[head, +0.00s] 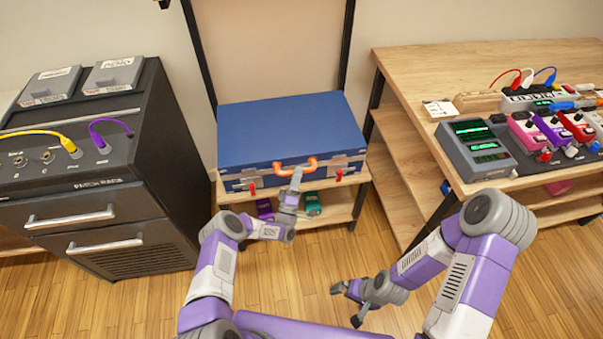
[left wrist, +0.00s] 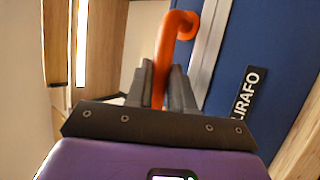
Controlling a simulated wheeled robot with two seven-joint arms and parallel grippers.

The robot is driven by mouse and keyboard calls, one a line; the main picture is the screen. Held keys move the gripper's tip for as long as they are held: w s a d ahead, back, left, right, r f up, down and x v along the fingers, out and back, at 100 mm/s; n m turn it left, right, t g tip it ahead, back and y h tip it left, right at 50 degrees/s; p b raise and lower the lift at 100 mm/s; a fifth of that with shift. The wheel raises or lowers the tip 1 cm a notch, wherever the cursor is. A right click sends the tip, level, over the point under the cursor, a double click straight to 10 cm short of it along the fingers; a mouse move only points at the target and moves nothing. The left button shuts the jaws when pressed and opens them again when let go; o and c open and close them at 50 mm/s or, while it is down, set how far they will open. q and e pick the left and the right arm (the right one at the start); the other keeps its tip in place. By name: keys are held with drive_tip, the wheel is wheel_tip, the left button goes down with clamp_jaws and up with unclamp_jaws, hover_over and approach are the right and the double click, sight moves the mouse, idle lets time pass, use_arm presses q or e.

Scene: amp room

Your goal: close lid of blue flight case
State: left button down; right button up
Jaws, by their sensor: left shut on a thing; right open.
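The blue flight case (head: 290,130) sits on a low wooden shelf unit, with its lid lying flat over the body. Whether a thin gap remains under the lid's front edge I cannot tell. An orange handle (head: 296,166) is on the case's front, between red latches (head: 252,188). My left gripper (head: 296,180) is shut on the handle; in the left wrist view the handle (left wrist: 165,60) stands between the fingers (left wrist: 163,88), beside the blue case face (left wrist: 240,65). My right gripper (head: 348,304) is open and empty, low over the floor.
A black cabinet (head: 100,180) with drawers stands at left. A wooden bench (head: 420,70) with pedals and a grey device (head: 475,147) stands at right. Purple and teal items (head: 313,203) lie on the shelf below the case. The floor in front is clear.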

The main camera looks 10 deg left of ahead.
use_arm(q)
drive_tip(key=shift+w+a+f, duration=0.2)
drive_tip(key=shift+a+f, duration=0.2)
drive_tip(key=shift+f, duration=0.15)
drive_tip(key=c, duration=1.3)
unclamp_jaws()
drive_tip(key=shift+f, duration=0.1)
drive_tip(key=shift+o, duration=1.1)
drive_tip(key=shift+w+f, duration=0.2)
drive_tip(key=shift+o, duration=0.3)
drive_tip(key=shift+r, duration=0.1)
drive_tip(key=p+v, duration=0.1)
drive_tip(key=v, duration=0.6)
drive_tip(key=shift+s+d, duration=0.2)
drive_tip(key=shift+s, duration=0.25)
drive_tip(key=shift+r, duration=0.15)
